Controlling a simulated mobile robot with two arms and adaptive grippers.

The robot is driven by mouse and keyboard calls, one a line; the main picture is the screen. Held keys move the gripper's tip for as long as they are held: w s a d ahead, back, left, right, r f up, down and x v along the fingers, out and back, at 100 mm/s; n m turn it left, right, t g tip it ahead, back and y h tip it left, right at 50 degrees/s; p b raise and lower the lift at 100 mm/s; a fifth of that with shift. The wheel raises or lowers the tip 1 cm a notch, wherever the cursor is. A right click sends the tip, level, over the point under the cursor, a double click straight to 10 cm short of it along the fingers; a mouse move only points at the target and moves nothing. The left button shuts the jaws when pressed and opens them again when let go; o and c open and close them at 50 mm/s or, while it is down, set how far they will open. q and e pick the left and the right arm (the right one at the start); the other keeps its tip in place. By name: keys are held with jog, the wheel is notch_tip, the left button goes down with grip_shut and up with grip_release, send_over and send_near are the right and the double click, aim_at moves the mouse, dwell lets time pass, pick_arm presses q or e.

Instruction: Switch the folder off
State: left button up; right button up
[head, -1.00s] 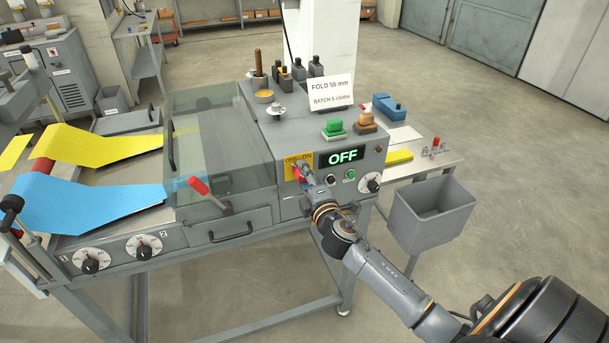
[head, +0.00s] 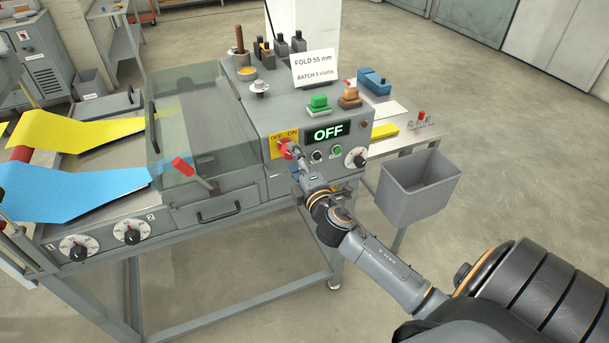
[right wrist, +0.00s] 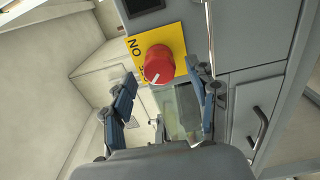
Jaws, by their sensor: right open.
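The folder is a grey machine with a lit display (head: 328,132) reading OFF. Left of the display, a red rotary switch (head: 284,148) sits on a yellow plate (head: 277,143) marked OFF and ON. In the right wrist view the red knob (right wrist: 165,63) with a white pointer mark stands just beyond the fingertips, with the yellow plate behind it. My right gripper (head: 296,158) is in front of the switch. In the right wrist view its two blue-grey fingers (right wrist: 166,92) are apart, with nothing held between them. My left gripper is not in view.
Small buttons (head: 337,150) and a dial (head: 356,158) are right of the switch. A red-handled lever (head: 183,167) is at left.

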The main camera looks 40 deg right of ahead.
jog(key=v, duration=0.8)
jog(key=shift+s, duration=0.3)
jog(key=shift+a, duration=0.1)
